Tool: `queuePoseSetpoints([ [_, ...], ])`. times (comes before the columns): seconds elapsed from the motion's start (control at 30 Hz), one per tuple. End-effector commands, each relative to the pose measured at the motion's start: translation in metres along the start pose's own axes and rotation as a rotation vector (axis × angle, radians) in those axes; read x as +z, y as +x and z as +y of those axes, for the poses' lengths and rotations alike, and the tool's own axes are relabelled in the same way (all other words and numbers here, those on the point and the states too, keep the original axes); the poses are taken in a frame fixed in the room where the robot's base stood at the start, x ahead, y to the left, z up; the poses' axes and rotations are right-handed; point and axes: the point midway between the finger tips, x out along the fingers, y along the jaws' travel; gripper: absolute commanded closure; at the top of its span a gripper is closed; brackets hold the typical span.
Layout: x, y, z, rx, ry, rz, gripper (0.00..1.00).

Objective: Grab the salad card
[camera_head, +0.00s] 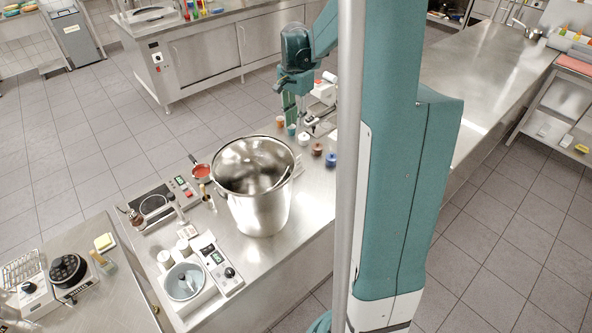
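I cannot make out a salad card in this view; small pale items on the counters are too small to read. My gripper (293,112) points down over the far part of the middle steel counter (310,205), behind the large steel pot. It is small and partly merges with the things around it, so its opening and anything between its fingers cannot be told.
A large steel pot (262,208) stands on the middle counter. Several small jars, including a blue-lidded one (331,160), stand near my gripper. Tiled floor (75,150) is clear.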

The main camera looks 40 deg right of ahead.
Motion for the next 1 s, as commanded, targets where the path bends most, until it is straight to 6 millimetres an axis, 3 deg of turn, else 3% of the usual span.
queuePoseSetpoints([
  [0.2,0.0,0.073,-0.001,0.0,-0.001,0.0,0.8],
  [0.4,0.0,0.119,-0.001,0.0,-0.001,0.0,0.8],
  [0.6,0.0,0.137,0.0,0.0,-0.001,0.0,0.8],
  [1.0,0.0,0.139,0.0,0.0,-0.001,0.0,0.8],
])
